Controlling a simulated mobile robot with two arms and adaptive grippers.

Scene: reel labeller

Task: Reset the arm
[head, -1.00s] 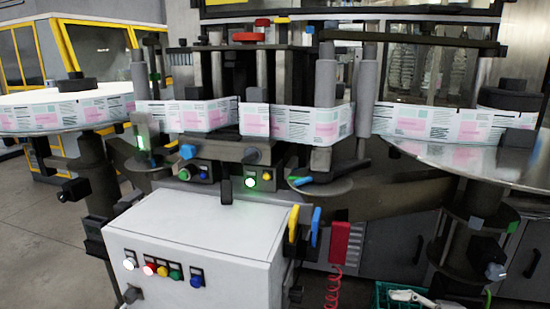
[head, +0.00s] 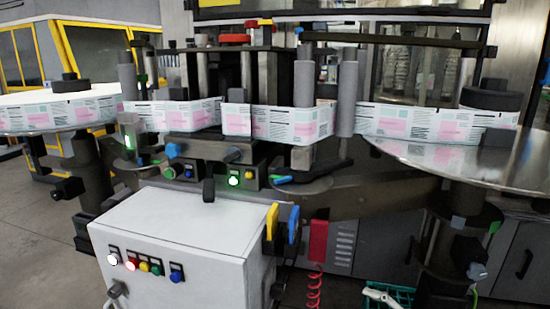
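The reel labeller fills the head view. A printed label web (head: 180,116) with pink patches runs across it between a left reel (head: 50,108) and a right reel table (head: 480,165). A small dark lever (head: 209,190) stands upright at the back edge of the white control box (head: 190,235). A green lamp (head: 234,180) is lit on the small panel below the web. Neither of my grippers is in view, and I cannot see my arms.
Coloured buttons (head: 144,267) sit on the box front. Yellow and blue handles (head: 282,228) and a red block (head: 318,241) with a coiled cord hang to its right. A green crate (head: 388,296) is at the bottom. Open floor (head: 45,240) lies at left.

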